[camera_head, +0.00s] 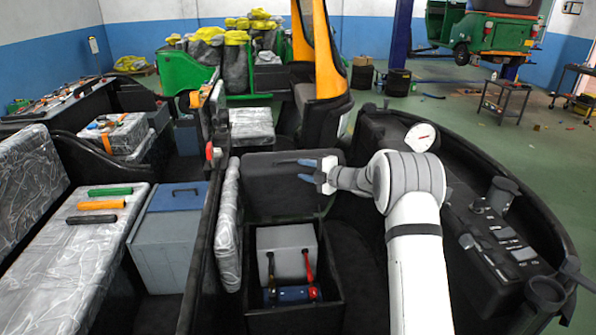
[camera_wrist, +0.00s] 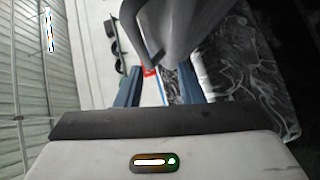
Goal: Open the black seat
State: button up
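The black seat (camera_head: 262,187) stands raised at the back of a black box, with the space under it uncovered. Inside the box are a grey battery (camera_head: 286,254) and a blue part with red and black cable ends (camera_head: 293,294). My gripper (camera_head: 302,171) is in front of the seat's upper right part, coming from the right. Its two blue fingers are apart, and they also show apart in the wrist view (camera_wrist: 158,88). Dark grey material (camera_wrist: 182,35) rises near and between them; I cannot tell whether it is the seat or touches the fingers.
A plastic-wrapped seat (camera_head: 228,232) stands left of the box. Further left are a grey bin with a blue lid (camera_head: 170,240) and a wrapped bench (camera_head: 70,265) with coloured rolls. The curved black dashboard (camera_head: 490,220) lies to the right. Green floor (camera_head: 470,125) is open behind.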

jog(key=v, duration=0.3)
jog(key=shift+s+d+r, duration=0.25)
